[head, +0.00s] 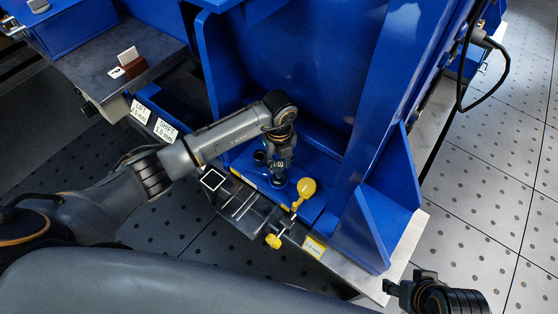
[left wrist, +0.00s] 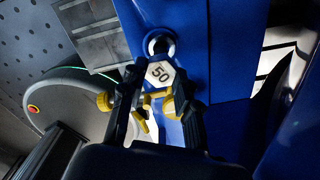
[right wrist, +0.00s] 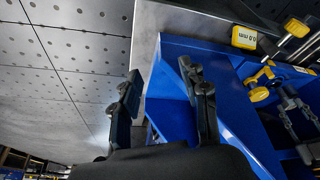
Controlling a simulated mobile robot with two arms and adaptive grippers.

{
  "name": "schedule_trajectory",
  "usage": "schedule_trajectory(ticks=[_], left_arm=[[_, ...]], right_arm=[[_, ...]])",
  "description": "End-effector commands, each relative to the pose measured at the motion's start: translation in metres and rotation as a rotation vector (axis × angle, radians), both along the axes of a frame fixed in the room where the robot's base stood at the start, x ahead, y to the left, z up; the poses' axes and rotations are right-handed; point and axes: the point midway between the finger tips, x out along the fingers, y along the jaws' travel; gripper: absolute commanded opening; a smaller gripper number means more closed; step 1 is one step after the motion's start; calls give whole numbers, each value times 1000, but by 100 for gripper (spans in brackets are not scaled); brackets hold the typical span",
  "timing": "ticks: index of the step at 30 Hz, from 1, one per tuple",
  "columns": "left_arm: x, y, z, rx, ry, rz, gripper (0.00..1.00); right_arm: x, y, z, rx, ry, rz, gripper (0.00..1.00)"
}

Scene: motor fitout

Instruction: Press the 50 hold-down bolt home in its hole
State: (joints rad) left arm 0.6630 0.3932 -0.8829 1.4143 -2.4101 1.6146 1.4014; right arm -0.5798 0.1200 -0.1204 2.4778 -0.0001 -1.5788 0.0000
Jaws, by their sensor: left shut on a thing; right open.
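The 50 hold-down bolt shows in the left wrist view as a pale hexagonal head marked 50 (left wrist: 160,73). My left gripper (head: 279,168) is shut on it, with one fingertip at each side of the head. In the head view the gripper points down over the blue foot (head: 317,205) of the motor frame. A round metal-rimmed opening (left wrist: 161,45) lies just beyond the head in the left wrist view. How deep the bolt sits is hidden. My right gripper (right wrist: 160,82) is open and empty near the frame's corner; it also shows at the bottom right of the head view (head: 407,287).
A yellow knob (head: 307,187) stands close right of the left gripper, with another yellow knob (head: 273,241) nearer me. A yellow 0.0 mm tag (head: 314,247) lies at the plate edge. A blue gusset (head: 385,225) rises at right. Beyond it is open perforated floor (head: 490,200).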

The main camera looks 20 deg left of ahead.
Motion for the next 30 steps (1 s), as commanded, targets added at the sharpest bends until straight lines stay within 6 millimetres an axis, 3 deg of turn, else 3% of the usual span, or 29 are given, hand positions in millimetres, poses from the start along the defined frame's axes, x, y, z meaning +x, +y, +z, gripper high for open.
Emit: schedule_trajectory(ticks=[23,30], left_arm=[[0,0,1,0,-1,0,0],[0,0,1,0,-1,0,0]], right_arm=[[0,0,1,0,-1,0,45],[1,0,-10,-2,11,1,45]])
